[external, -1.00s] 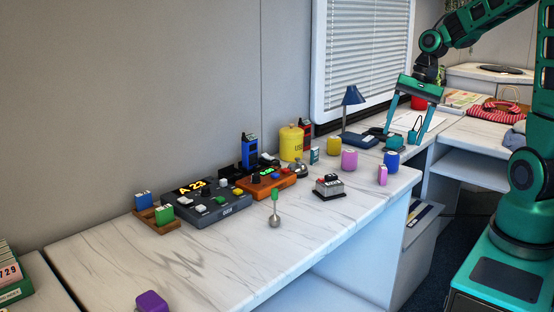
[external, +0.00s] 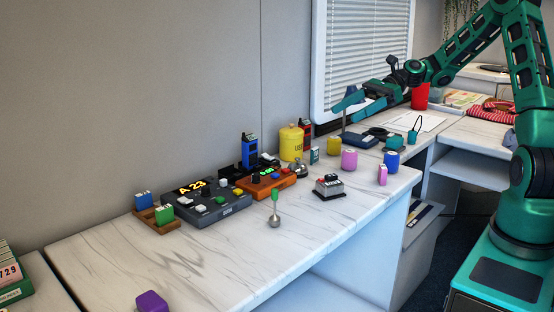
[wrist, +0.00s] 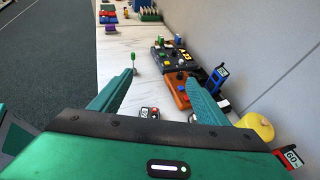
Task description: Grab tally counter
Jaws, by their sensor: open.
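A small silver box with a black base and a red button on top, which looks like the tally counter (external: 329,187), sits on the marble-look desk near its front edge. In the wrist view the tally counter (wrist: 147,113) shows low between the fingers, partly hidden by my gripper's body. My gripper (external: 343,109) is open and empty, raised above the back of the desk near the blue lamp, behind and above the counter. In the wrist view the two fingers (wrist: 163,90) are spread wide and point along the desk.
Left of the counter are an orange console (external: 266,183), a dark console (external: 207,205) and a green-handled metal piece (external: 275,208). A yellow canister (external: 291,143) stands behind. Pink (external: 349,160) and blue (external: 392,161) containers stand to the right. The desk's front left is mostly clear.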

